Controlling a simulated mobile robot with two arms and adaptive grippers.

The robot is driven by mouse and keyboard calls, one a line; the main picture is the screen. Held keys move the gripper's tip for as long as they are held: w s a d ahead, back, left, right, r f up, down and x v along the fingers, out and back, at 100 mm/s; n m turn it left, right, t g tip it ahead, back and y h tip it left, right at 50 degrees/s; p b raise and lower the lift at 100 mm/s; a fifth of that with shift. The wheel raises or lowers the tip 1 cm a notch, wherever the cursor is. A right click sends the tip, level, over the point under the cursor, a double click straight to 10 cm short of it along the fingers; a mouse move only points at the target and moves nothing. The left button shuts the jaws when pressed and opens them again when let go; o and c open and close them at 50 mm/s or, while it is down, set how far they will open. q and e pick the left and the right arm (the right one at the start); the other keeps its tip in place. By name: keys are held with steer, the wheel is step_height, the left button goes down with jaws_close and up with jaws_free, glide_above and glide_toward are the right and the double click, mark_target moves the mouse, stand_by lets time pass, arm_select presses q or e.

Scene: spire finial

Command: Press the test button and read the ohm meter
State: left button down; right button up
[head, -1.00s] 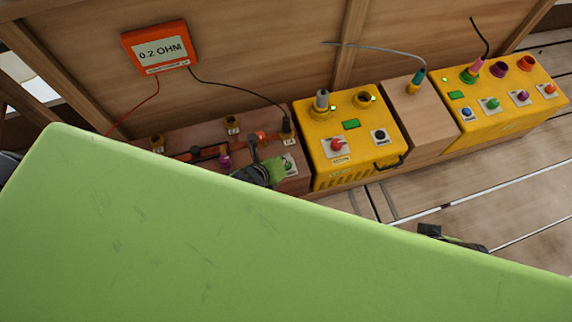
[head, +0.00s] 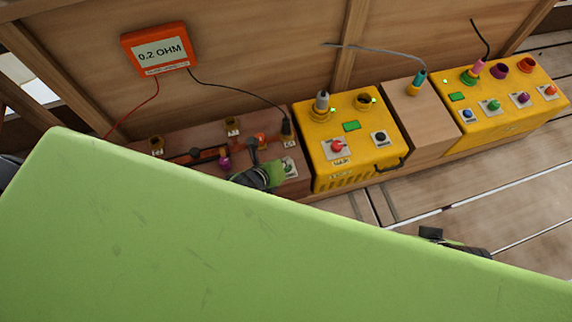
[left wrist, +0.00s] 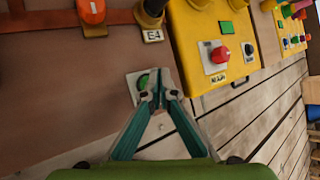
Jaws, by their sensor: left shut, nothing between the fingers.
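The orange ohm meter (head: 160,49) hangs on the wooden wall in the head view and reads 0.2 OHM. A red and a black lead run down from it. The green test button (left wrist: 144,82) sits on a pale plate on the brown bench in the left wrist view. My left gripper (left wrist: 158,94) is shut and empty, its tips at the button's right edge; I cannot tell whether they touch it. In the head view my left gripper (head: 274,173) is beside the button's plate (head: 289,167). My right gripper (head: 432,234) shows only partly, beyond the green panel.
A yellow box (head: 352,158) with a red knob and a black knob stands right of the brown bench (head: 205,128). A second yellow box (head: 512,117) with several coloured buttons stands farther right. A large green surface (head: 200,230) blocks the lower view. Wooden floor (head: 480,200) is clear at right.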

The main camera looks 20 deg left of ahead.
arm_select(q)
steer(key=shift+f, duration=0.1)
stand_by(0.6)
steer(key=shift+f, duration=0.3)
steer(key=shift+f, duration=0.5)
arm_select(e)
steer(key=shift+f, duration=0.15)
stand_by(0.4)
arm_select(q)
steer(key=shift+r, duration=0.1)
steer(key=shift+r+p, duration=0.5)
steer(key=shift+p, duration=0.05)
steer(key=shift+r+p, duration=0.35)
steer(key=shift+p, duration=0.1)
steer(key=shift+f, duration=0.1)
arm_select(e)
steer(key=shift+w, duration=0.45)
steer(key=shift+w, duration=0.1)
